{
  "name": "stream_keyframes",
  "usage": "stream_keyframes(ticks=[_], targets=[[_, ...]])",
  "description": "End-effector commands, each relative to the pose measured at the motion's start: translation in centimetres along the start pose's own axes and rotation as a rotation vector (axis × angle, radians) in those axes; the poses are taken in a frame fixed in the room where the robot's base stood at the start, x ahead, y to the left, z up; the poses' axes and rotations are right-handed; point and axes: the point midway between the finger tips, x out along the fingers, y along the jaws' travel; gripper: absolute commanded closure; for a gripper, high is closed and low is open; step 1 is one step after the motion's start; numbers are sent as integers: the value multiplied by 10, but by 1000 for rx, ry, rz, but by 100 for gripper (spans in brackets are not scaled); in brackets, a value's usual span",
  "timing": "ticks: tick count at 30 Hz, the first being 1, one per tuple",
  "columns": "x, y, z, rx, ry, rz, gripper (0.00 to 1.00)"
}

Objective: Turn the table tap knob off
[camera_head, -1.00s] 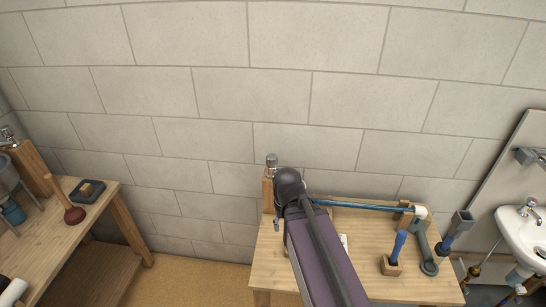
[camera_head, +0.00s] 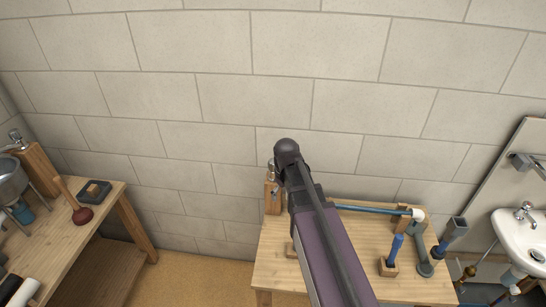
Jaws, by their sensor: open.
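A metal table tap (camera_head: 271,166) sits on an upright wooden post (camera_head: 272,198) at the back left corner of the right-hand wooden table (camera_head: 275,262). Its top shows just left of my arm's dark rounded joint. My arm's purple link crosses the table from the lower right and covers part of the area beside the post. My gripper does not show; it is out of sight behind my arm or out of frame. I cannot tell how the tap knob is turned.
The table also holds a blue pipe (camera_head: 375,210), a blue-handled tool (camera_head: 394,250) in a wooden block and grey pipe pieces (camera_head: 421,250). A sink (camera_head: 518,232) with its own tap is on the right. A workbench (camera_head: 75,235) with a plunger (camera_head: 75,205) stands left. Floor between is clear.

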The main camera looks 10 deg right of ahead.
Motion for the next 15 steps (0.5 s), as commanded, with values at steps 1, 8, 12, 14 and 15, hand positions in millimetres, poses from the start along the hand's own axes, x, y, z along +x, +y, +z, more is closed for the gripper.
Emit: stream_keyframes(ticks=[1, 8, 12, 14, 15], targets=[[-21, 10, -26, -58, 0, 0, 0], [-65, 36, -99, -342, 0, 0, 0], [-87, 50, -137, -500, 1, 0, 0], [-95, 55, -151, -556, 1, 0, 0], [-99, 58, -158, -589, 1, -1, 0]])
